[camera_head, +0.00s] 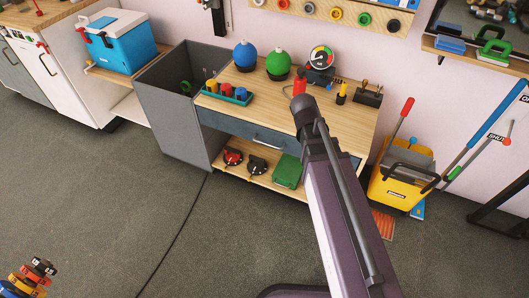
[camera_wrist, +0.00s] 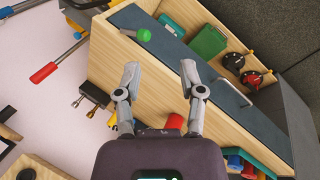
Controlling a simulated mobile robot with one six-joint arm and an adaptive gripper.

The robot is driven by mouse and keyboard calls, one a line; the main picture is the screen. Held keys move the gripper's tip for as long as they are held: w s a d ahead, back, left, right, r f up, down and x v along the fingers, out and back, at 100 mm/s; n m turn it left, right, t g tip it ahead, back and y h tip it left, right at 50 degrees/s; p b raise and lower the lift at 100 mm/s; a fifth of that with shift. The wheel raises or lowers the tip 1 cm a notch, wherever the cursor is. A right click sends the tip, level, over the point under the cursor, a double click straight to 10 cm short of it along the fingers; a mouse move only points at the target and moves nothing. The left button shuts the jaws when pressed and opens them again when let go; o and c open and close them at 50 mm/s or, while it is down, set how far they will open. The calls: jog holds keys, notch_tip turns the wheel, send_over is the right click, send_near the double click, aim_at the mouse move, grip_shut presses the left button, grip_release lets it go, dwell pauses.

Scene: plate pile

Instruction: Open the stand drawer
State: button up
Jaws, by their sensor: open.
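The wooden stand (camera_head: 262,112) is by the wall, with a dark blue-grey drawer front (camera_head: 228,124) under its top. The drawer looks shut. In the head view my arm hides my gripper and part of the stand.
A red bottle (camera_head: 299,82), blue ball (camera_head: 245,54) and green ball (camera_head: 278,63) stand on the top. A green box (camera_head: 288,170) lies on the lower shelf. A grey bin (camera_head: 180,115) adjoins the left side; a yellow bucket (camera_head: 397,190) is right.

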jog(key=w+a+f+n+t+h+b, duration=0.4)
jog(key=w+a+f+b, duration=0.3)
jog(key=a+f+b, duration=0.75)
jog(key=n+t+h+b, duration=0.25)
jog(key=t+b, duration=0.35)
jog(key=b, duration=1.3)
send_near(266, 144)
jog(key=s+a, duration=0.1)
jog(key=s, duration=0.1)
jog(key=shift+s+a+n+t+b, duration=0.25)
jog(key=shift+a+n+b, duration=0.2)
jog(key=shift+a, duration=0.4)
jog(key=shift+w+d, duration=0.1)
jog(key=shift+w, duration=0.05)
jog(key=b+x, duration=0.2)
jog(key=x, duration=1.1)
jog(key=shift+w+d+f, duration=0.1)
jog(key=shift+w+d, duration=0.05)
jog(key=shift+d, duration=0.05)
